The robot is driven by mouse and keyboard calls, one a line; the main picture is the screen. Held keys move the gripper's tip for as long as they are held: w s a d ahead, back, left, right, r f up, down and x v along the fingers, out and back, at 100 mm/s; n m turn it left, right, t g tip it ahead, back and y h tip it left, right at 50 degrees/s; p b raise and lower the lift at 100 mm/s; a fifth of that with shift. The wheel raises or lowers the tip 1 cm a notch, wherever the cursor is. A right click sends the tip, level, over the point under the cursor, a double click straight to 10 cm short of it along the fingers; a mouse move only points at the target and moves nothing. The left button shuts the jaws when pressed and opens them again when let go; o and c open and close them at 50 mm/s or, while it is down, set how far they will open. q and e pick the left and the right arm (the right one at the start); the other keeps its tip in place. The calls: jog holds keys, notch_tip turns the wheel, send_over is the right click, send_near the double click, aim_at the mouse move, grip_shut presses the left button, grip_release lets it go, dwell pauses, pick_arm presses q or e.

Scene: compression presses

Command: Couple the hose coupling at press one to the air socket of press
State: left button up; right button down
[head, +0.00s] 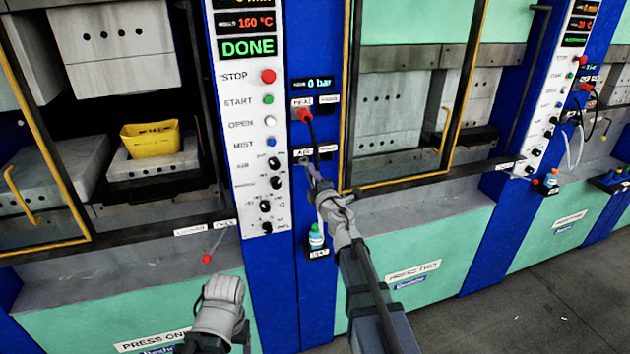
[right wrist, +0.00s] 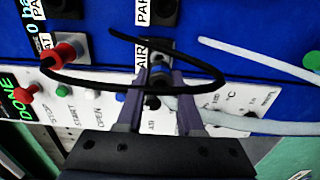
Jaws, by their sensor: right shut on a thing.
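My right gripper (head: 314,178) is in front of the blue column, just below the AIR label (head: 303,153) beside press one's control panel. It also shows in the right wrist view (right wrist: 158,84), its purple fingers shut on the hose coupling (right wrist: 157,74), a dark grey piece right under the AIR label. A pale hose (right wrist: 225,121) runs off to the right from it. The display (head: 318,83) above reads 0 bar.
A red plug (head: 305,115) sits at the HEAT socket, and its black cable loops in front of my right gripper. A bottle (head: 316,235) stands in a holder below. Press one (head: 160,205) is open with a yellow part (head: 150,139) inside. A red-tipped rod (head: 207,258) lies on its ledge.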

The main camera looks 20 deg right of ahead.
jog(key=shift+w, duration=0.75)
jog(key=shift+w+a, duration=0.1)
jog(key=shift+w, duration=1.6)
dwell(0.9)
jog(key=shift+c, duration=2.3)
grip_release()
jog(key=s, duration=0.7)
jog(key=shift+s, duration=0.4)
